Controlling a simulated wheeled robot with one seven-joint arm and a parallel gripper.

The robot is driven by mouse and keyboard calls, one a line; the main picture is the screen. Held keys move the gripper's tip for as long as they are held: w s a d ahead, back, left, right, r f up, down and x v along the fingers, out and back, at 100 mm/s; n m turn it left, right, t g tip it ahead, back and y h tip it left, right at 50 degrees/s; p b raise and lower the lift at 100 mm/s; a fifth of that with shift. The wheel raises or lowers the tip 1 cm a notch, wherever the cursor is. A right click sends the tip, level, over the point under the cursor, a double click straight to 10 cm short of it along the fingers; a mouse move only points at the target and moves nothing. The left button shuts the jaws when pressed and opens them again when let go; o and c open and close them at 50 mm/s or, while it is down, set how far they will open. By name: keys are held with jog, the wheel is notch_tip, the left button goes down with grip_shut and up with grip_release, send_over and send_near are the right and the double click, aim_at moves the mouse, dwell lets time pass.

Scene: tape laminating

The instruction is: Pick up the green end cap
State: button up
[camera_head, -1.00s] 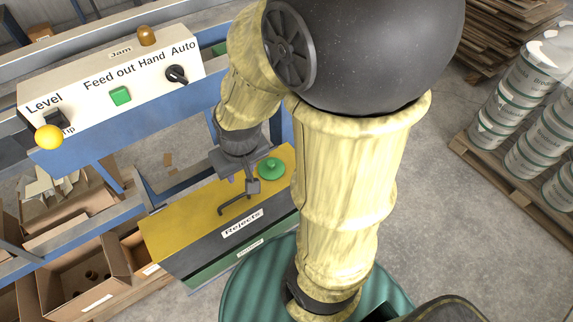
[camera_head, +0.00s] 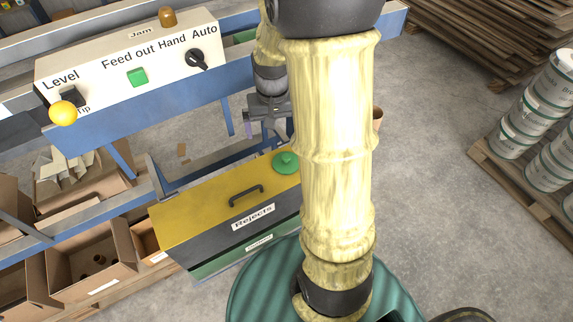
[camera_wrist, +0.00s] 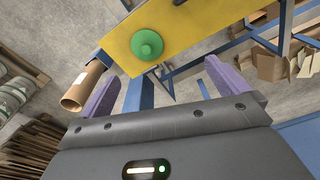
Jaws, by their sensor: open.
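The green end cap (camera_head: 286,162) is a round disc with a raised knob. It lies on the yellow lid of the Rejects bin (camera_head: 185,217), near the lid's right end. The cap also shows in the wrist view (camera_wrist: 147,44), ahead of and between the finger directions. My gripper (camera_head: 266,128) is above and behind the cap in the head view, partly hidden by my arm. In the wrist view my gripper (camera_wrist: 168,88) is open, with its two purple-tipped fingers wide apart and nothing between them. It is apart from the cap.
A brown cardboard tube (camera_wrist: 84,86) stands out left of the fingers in the wrist view. The bin lid has a dark handle (camera_head: 246,195) left of the cap. A blue conveyor frame (camera_head: 150,118) with a control panel (camera_head: 130,66) runs behind. Open cardboard boxes (camera_head: 92,262) stand at left.

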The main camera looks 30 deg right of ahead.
jog(key=m, duration=0.2)
send_over(286, 156)
notch_tip(286, 156, down, 2)
jog(key=f, duration=0.1)
jog(key=shift+w+d+r+g+b, duration=0.2)
jog(key=shift+r+g+b, duration=0.1)
jog(key=shift+g, duration=0.1)
jog(key=shift+s, duration=0.1)
notch_tip(286, 156, down, 12)
jog(key=shift+f+p, duration=0.15)
jog(key=shift+p, duration=0.65)
jog(key=shift+f, duration=0.1)
jog(key=shift+s+a+f+p, duration=0.1)
jog(key=shift+f+p, duration=0.3)
jog(key=shift+f, duration=0.85)
jog(key=shift+s+a+f+p, duration=0.1)
jog(key=shift+f+p, duration=0.25)
jog(key=shift+f, duration=0.9)
